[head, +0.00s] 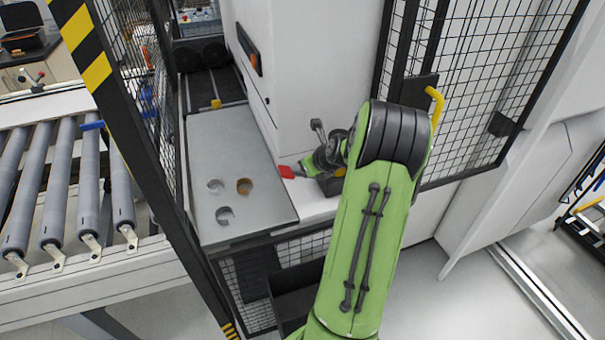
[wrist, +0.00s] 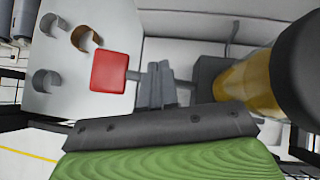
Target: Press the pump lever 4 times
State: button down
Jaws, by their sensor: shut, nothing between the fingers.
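The pump lever ends in a red pad (head: 287,172), which sticks out to the left of the pump on the white ledge. In the wrist view the red pad (wrist: 110,72) is square, and a thin rod runs right from it. My gripper (wrist: 157,78) is shut and empty, with its fingertips over the rod just right of the pad. I cannot tell whether they touch it. The pump's amber and dark cylinder (wrist: 250,82) is at the right of the wrist view. In the head view my green arm hides my fingertips and most of the pump.
A grey metal plate (head: 240,160) with several curved clips lies left of the lever. A white cabinet (head: 310,60) stands behind. Wire mesh fencing (head: 480,60) closes the right side. A roller conveyor (head: 60,180) is at the far left, past a striped post.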

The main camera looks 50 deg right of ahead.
aim_at(301, 176)
jog(key=shift+w+a+f+b, duration=0.15)
jog(key=shift+a+f+b, duration=0.2)
jog(key=shift+f, duration=0.2)
jog(key=shift+w+a+f+b, duration=0.2)
jog(key=shift+f+b, duration=0.2)
jog(key=shift+f, duration=0.2)
jog(key=shift+w+a+f+b, duration=0.1)
jog(key=shift+a+f+b, duration=0.25)
jog(key=shift+f, duration=0.2)
dwell(1.5)
jog(key=shift+d+r, duration=0.1)
dwell(0.4)
jog(key=shift+s+d+r+p, duration=0.2)
jog(key=shift+d+r+p, duration=0.15)
jog(key=shift+r+p, duration=0.4)
jog(key=shift+s+d+r+p, duration=0.25)
jog(key=shift+d+r+p, duration=0.1)
jog(key=shift+r+p, duration=0.35)
jog(key=shift+s+d+r+p, duration=0.2)
jog(key=shift+d+r+p, duration=0.15)
jog(key=shift+r+p, duration=0.4)
jog(key=shift+f, duration=0.1)
jog(key=r+p, duration=0.1)
jog(key=d+r+p, duration=0.1)
jog(key=r+p, duration=0.1)
jog(key=s+d+r+p, duration=0.1)
jog(key=p, duration=0.1)
jog(key=shift+s+r, duration=0.1)
jog(key=shift+r, duration=0.05)
